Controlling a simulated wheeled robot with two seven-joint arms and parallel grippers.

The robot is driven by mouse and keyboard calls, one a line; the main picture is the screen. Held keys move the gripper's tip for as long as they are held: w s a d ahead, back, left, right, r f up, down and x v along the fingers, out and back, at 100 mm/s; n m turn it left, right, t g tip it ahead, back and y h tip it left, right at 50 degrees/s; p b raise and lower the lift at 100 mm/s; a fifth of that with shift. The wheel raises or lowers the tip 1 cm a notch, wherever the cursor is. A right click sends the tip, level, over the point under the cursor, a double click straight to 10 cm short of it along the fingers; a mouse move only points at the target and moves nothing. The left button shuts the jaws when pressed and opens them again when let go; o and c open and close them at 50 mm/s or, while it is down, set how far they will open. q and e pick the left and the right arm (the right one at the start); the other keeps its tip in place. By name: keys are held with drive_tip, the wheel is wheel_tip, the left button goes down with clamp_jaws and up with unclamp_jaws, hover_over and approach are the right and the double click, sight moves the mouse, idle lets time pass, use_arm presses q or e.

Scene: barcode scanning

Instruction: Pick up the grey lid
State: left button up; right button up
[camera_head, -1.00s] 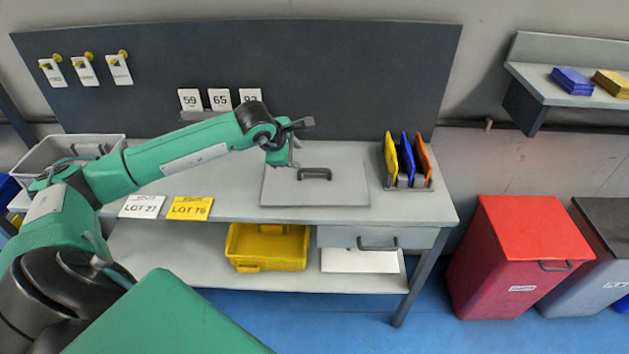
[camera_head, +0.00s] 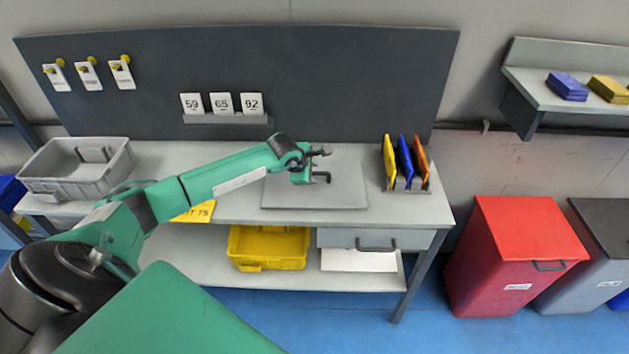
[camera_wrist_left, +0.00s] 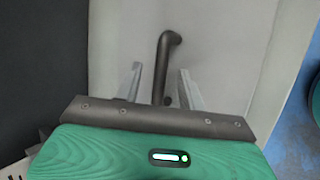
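The grey lid (camera_head: 345,192) is a flat square plate lying on the workbench, with a dark bar handle (camera_head: 326,177) on top. It also fills the middle of the left wrist view (camera_wrist_left: 230,50). There its handle (camera_wrist_left: 166,60) shows between the two fingers. My left gripper (camera_head: 321,162) is over the lid at the handle. In the left wrist view, the fingers of my left gripper (camera_wrist_left: 160,88) are apart, one on each side of the handle, with gaps visible. The near end of the handle is partly hidden by the gripper body. My right gripper is not in view.
A grey bin (camera_head: 78,172) stands at the left of the bench. A rack with coloured plates (camera_head: 405,162) stands right of the lid. Number cards (camera_head: 222,104) stand on a ledge behind. A yellow tray (camera_head: 268,248) is on the lower shelf.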

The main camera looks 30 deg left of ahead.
use_arm(q)
drive_tip(key=shift+w+f, duration=0.15)
drive_tip(key=shift+f, duration=0.05)
clamp_jaws()
drive_tip(key=shift+r, duration=0.15)
idle(0.3)
